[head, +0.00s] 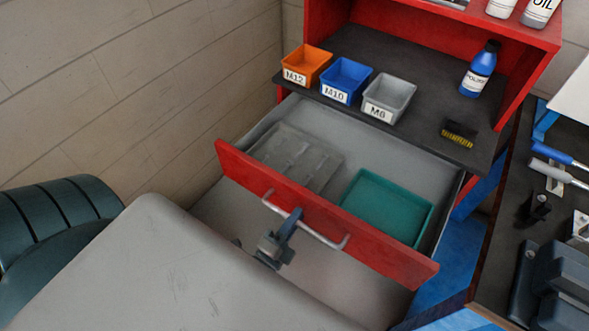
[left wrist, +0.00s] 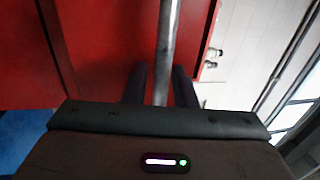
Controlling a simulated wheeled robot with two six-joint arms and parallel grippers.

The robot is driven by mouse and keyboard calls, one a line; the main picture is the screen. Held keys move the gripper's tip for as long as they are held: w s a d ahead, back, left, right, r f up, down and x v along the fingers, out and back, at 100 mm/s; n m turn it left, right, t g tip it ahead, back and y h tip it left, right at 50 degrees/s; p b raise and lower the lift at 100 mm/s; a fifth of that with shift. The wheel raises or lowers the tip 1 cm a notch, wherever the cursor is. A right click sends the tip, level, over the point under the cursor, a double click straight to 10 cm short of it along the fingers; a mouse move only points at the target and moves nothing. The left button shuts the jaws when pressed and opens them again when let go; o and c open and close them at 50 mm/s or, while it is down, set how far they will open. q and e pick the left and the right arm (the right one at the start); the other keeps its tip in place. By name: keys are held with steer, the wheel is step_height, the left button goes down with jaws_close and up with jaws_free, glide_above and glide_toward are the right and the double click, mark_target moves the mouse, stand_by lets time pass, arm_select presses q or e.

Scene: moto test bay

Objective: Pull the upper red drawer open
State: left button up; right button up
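The upper red drawer (head: 232,165) stands well out from the red cabinet in the head view, and its inside shows from above. A grey divided tray (head: 297,155) and a green tray (head: 388,205) lie in it. Its metal bar handle (head: 325,240) runs along the red front. My left gripper (head: 284,228) is at the left part of this handle. In the left wrist view the handle (left wrist: 167,45) passes between the two fingers of my left gripper (left wrist: 160,82), which are close around it. My right gripper is in neither view.
On the dark top above the drawer stand an orange bin (head: 306,64), a blue bin (head: 346,80), a grey bin (head: 389,97), a blue bottle (head: 479,70) and a small black-and-yellow box (head: 459,133). A bench with tools (head: 545,215) is at the right. A plank wall (head: 130,85) is at the left.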

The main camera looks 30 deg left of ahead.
arm_select(q)
steer(key=shift+o, duration=0.2)
steer(key=s+f+b, duration=0.2)
steer(key=s+b, duration=0.2)
steer(key=s, duration=0.6)
steer(key=shift+s+a, duration=0.15)
steer(key=shift+s, duration=0.15)
